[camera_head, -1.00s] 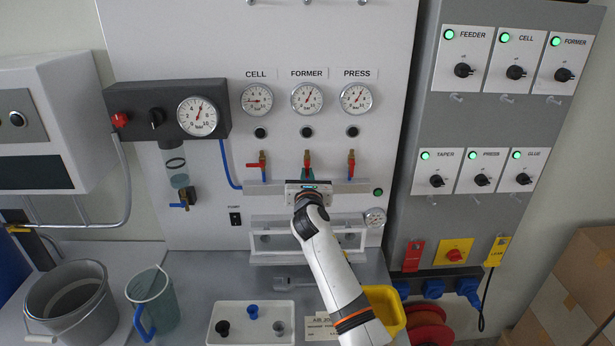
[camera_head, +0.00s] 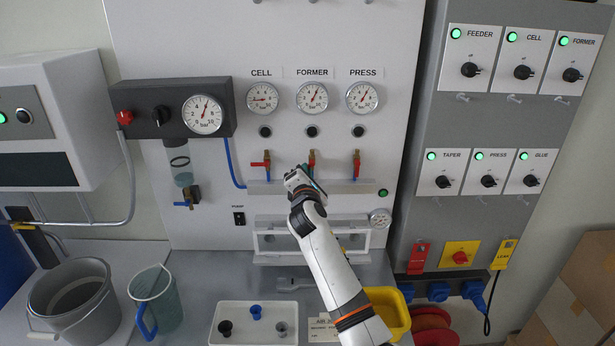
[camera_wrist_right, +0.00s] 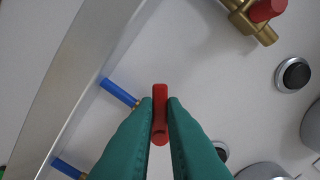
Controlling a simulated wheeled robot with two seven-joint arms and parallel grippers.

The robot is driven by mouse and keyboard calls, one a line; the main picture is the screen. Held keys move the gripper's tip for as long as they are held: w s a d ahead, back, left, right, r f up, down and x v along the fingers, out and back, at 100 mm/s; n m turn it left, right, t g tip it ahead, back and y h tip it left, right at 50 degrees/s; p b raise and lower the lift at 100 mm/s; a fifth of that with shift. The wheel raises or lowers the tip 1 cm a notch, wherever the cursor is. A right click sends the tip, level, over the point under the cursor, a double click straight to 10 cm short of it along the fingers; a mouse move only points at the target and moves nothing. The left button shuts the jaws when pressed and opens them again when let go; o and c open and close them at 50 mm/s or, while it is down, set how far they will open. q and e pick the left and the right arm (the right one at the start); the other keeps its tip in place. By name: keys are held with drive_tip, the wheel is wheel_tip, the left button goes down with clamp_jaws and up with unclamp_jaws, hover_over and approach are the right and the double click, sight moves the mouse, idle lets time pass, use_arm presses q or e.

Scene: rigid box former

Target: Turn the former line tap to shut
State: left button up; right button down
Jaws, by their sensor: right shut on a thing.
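The former line tap (camera_head: 312,155) is the middle one of three brass taps with red handles, below the FORMER gauge (camera_head: 312,97). My right gripper (camera_head: 310,170) is at this tap and partly hides it in the head view. In the right wrist view its green fingers (camera_wrist_right: 160,108) are shut on the red tap handle (camera_wrist_right: 160,92), which shows between the fingertips. The handle's exact angle to the pipe is hard to tell. The FORMER gauge needle points up and to the right. My left gripper is not in view.
The CELL tap (camera_head: 266,163) stands close on the left, its red handle sideways. The PRESS tap (camera_head: 357,163) stands on the right, its handle upright. A metal rail (camera_head: 345,187) runs below the taps. A jug (camera_head: 155,300) and tray (camera_head: 230,310) stand lower down.

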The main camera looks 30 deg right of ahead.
drive_tip(key=m, duration=0.3)
drive_tip(key=m+b, duration=0.1)
drive_tip(key=shift+w+a+r, duration=0.1)
drive_tip(key=shift+a+r, duration=0.1)
drive_tip(key=shift+r, duration=0.05)
drive_tip(key=shift+r+m+b, duration=0.15)
drive_tip(key=shift+m+b, duration=0.05)
drive_tip(key=shift+m, duration=0.65)
drive_tip(key=shift+r+m+b, duration=0.15)
drive_tip(key=shift+m, duration=0.7)
drive_tip(key=c, duration=1.5)
unclamp_jaws()
drive_tip(key=shift+r, duration=0.1)
drive_tip(key=b+v, duration=0.2)
drive_tip(key=v, duration=1)
drive_tip(key=shift+b, duration=0.3)
